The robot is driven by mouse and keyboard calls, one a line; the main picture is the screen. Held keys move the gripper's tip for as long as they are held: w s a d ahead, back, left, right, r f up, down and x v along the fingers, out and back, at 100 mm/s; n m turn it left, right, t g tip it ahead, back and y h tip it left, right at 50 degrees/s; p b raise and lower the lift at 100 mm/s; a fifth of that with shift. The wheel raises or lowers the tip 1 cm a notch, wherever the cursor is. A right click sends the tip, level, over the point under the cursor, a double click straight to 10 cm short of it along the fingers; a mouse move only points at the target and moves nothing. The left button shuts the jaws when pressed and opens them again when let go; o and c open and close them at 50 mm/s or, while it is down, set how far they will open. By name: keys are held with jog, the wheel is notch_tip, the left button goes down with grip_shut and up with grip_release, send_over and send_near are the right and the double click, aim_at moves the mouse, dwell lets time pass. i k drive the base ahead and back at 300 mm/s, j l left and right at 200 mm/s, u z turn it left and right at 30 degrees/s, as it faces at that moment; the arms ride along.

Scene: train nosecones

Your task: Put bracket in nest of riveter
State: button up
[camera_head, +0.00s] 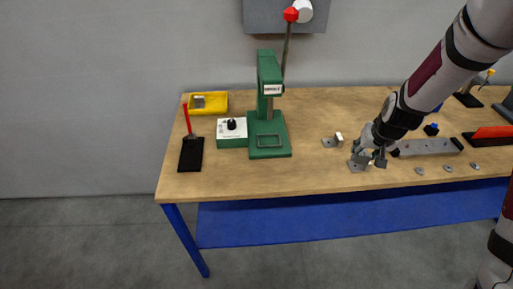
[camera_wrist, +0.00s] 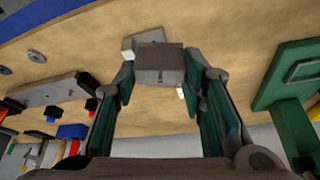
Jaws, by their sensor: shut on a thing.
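The green riveter (camera_head: 270,82) stands upright on the workbench, left of my gripper in the head view. Its nest (camera_head: 269,141) is a rectangular outline on the green base and looks empty. In the wrist view the green base (camera_wrist: 285,75) is at the right edge. My gripper (camera_head: 366,157) is shut on a grey bracket (camera_wrist: 160,62), whose face spans the gap between the fingers in the wrist view. The gripper is low over the bench near its front edge. A grey plate (camera_head: 356,166) shows beneath it; I cannot tell whether it belongs to the held bracket.
Another small grey piece with a pale block (camera_head: 331,142) lies between gripper and riveter. A grey bar (camera_head: 430,146) and small flat parts (camera_head: 448,168) lie right.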

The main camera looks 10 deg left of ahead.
aim_at(268, 142)
jog(key=l+u, duration=0.1)
jog(key=u, duration=1.4)
jog(key=l, duration=0.5)
jog(key=k+l+u, duration=0.15)
jog(key=l, duration=0.9)
jog(key=k+l+u, duration=0.1)
jog(key=l, duration=0.4)
